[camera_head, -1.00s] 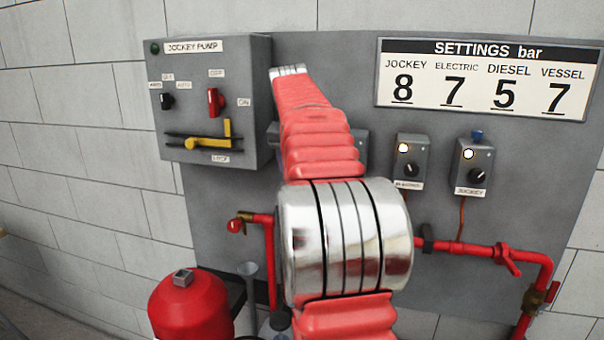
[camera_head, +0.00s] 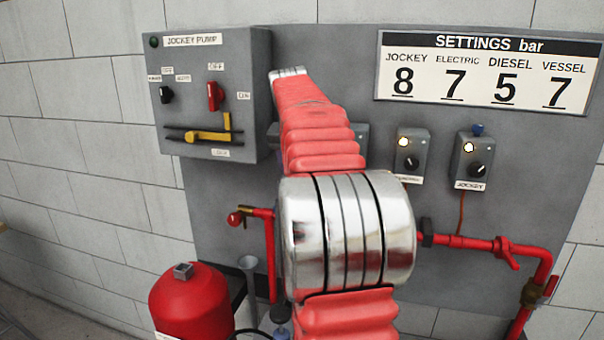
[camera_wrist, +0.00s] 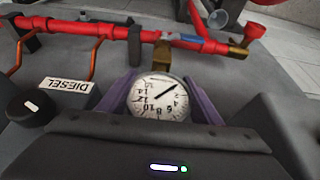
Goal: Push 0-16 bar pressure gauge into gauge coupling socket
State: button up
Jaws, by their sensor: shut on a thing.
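The pressure gauge (camera_wrist: 158,100) has a round white dial with black numbers and a dark needle, and it shows in the wrist view. My gripper (camera_wrist: 160,84) is shut on it, with one purple finger on each side. Beyond the gauge, a brass fitting (camera_wrist: 163,50) joins the red pipe (camera_wrist: 185,40); it looks like the coupling socket. It lines up closely with the gauge's far edge, but I cannot tell whether they touch. In the head view my arm hides the gauge and the gripper.
A DIESEL switch box (camera_wrist: 40,103) lies left of the gripper in the wrist view. In the head view, the jockey pump box (camera_head: 207,95), the settings sign (camera_head: 488,70) and red pipework (camera_head: 465,242) are on the grey panel. A red vessel (camera_head: 190,305) stands lower left.

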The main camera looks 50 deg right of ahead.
jog(key=shift+f, duration=0.45)
jog(key=o, duration=2)
jog(key=shift+r, duration=0.15)
jog(key=v, duration=1.3)
jog(key=shift+s+a+r, duration=0.1)
jog(key=shift+a+r, duration=0.1)
jog(key=shift+a, duration=0.1)
